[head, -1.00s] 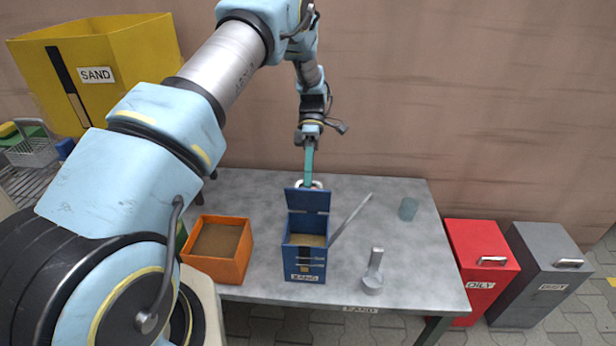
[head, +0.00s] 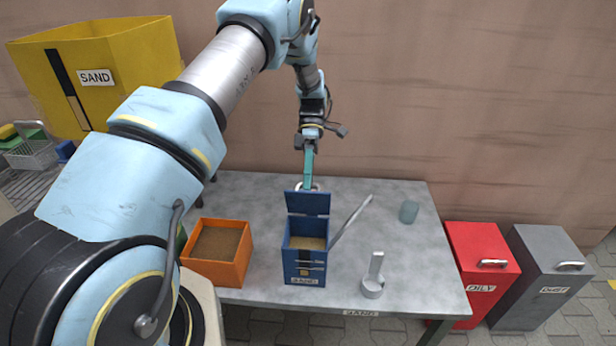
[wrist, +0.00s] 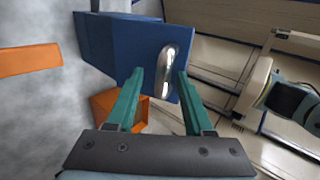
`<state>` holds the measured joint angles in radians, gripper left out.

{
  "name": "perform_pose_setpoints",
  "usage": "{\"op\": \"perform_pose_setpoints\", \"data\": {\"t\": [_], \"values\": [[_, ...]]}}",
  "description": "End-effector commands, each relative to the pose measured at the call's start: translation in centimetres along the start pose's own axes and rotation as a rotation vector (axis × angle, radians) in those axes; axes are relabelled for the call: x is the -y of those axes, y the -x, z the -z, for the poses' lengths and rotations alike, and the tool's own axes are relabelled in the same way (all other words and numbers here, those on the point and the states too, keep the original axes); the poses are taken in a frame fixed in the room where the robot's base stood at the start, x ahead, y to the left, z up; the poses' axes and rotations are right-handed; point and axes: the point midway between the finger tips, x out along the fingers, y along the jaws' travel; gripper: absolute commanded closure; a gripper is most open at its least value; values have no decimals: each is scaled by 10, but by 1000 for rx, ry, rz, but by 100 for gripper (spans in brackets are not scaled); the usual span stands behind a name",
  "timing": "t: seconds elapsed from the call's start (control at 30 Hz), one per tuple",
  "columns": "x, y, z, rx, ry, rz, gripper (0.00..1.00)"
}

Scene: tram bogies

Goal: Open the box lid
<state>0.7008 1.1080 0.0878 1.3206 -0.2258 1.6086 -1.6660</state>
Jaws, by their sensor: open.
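The blue box (head: 304,262) stands near the front of the table, with sand-coloured fill inside. Its lid (head: 308,203) stands raised at the back edge of the box, leaving the top open. In the wrist view the lid (wrist: 122,42) fills the upper middle and bears a silver handle (wrist: 166,70). My gripper (head: 308,184) is behind the raised lid, pointing down. In the wrist view my gripper (wrist: 159,74) is open, its teal fingers on either side of the handle. Whether either finger touches the handle cannot be told.
An orange box of sand (head: 232,266) stands left of the blue box. A grey rod (head: 350,222) leans at its right side. A grey metal piece (head: 373,285) and a bluish cup (head: 409,212) stand farther right. Red (head: 482,262) and grey bins (head: 548,270) are right of the table.

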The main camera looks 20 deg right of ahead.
Motion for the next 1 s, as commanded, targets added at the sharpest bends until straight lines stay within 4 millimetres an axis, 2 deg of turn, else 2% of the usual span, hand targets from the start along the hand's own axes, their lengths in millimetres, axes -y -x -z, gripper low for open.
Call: {"op": "perform_pose_setpoints", "data": {"t": [0.17,0.4,0.6,0.8,1.0], "values": [[-3,14,0,1,0,-4,48],[-4,61,0,1,0,-6,48],[-3,90,1,1,1,-3,48],[-2,104,0,0,1,-1,48],[-1,107,0,0,1,0,48]]}}
